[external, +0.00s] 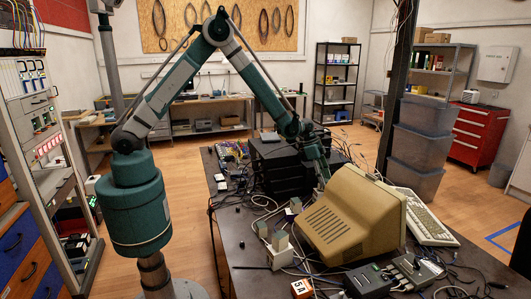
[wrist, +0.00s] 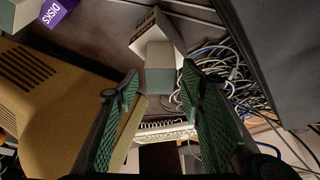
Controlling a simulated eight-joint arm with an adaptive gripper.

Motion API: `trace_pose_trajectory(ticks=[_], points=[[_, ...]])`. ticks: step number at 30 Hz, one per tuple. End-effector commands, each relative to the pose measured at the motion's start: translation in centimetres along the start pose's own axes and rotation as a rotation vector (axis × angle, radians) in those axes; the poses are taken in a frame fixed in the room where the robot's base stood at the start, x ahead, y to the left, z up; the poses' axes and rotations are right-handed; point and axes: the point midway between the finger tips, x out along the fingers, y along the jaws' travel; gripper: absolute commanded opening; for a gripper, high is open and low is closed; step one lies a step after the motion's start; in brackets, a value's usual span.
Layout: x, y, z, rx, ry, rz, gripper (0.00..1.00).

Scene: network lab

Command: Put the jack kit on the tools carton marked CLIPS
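My gripper (wrist: 158,88) points down with its green fingers wide apart and nothing visibly clamped between them. In the external view my gripper (external: 322,180) is low behind the beige monitor, which hides its tips. Just beyond the fingertips in the wrist view is a small grey-and-teal block (wrist: 160,70), possibly the jack kit. It stands at or on a white carton (wrist: 157,30) with dark reddish lettering too small to read. A purple-and-white carton marked DISKS (wrist: 58,12) is at upper left, with a grey block (wrist: 27,68) beside it. I cannot make out the CLIPS marking.
The beige monitor (external: 350,215) stands close to my gripper and also fills the left of the wrist view (wrist: 45,100). Black equipment (external: 280,165) is behind it. Loose cables (wrist: 215,65) lie to the right. A keyboard (external: 425,215) and small boxes crowd the dark table (external: 235,255).

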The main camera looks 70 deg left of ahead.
Motion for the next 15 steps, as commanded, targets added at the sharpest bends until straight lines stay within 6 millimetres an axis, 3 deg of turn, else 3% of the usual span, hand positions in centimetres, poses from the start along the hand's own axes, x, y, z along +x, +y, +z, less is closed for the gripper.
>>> trace_pose_trajectory(ticks=[15], points=[[-5.8, 0.0, 0.0, 0.0, 0.0, 0.0, 0.39]])
